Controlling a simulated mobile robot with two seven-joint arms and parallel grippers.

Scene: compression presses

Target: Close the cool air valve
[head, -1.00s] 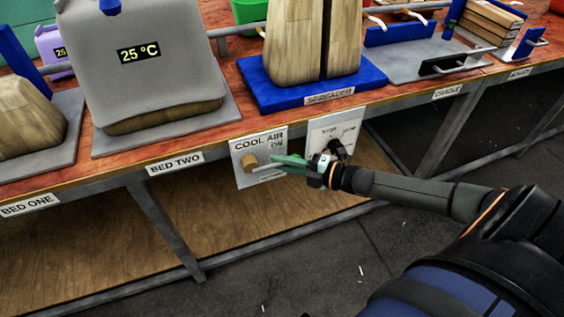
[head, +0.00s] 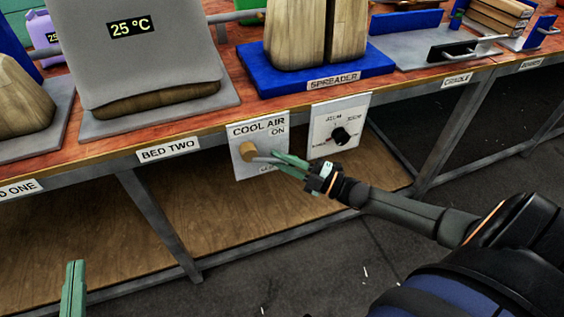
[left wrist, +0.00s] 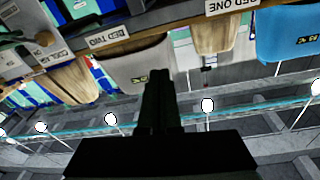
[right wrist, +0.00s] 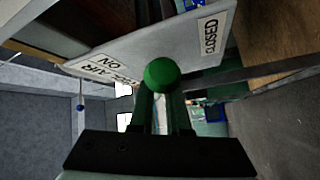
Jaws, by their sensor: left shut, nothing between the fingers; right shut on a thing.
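The cool air valve is a brass hub (head: 248,151) with a thin lever on a pale panel (head: 243,169) marked COOL AIR and ON; its lower label is partly covered. The lever points right and slightly down. My right gripper (head: 283,160) is shut on the lever, right of the hub. In the right wrist view, a round green knob (right wrist: 162,75) sits at its fingertips, and the panel (right wrist: 150,50) shows ON and CLOSED. My left gripper (head: 74,275) is shut and empty at the lower left, away from the valve; it also shows in the left wrist view (left wrist: 159,85).
A second panel (head: 340,112) with a black dial is right of the valve. A grey press (head: 150,60) reading 25 °C and a blue spreader base (head: 310,93) stand on top. A wooden lower shelf (head: 225,215) lies below.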

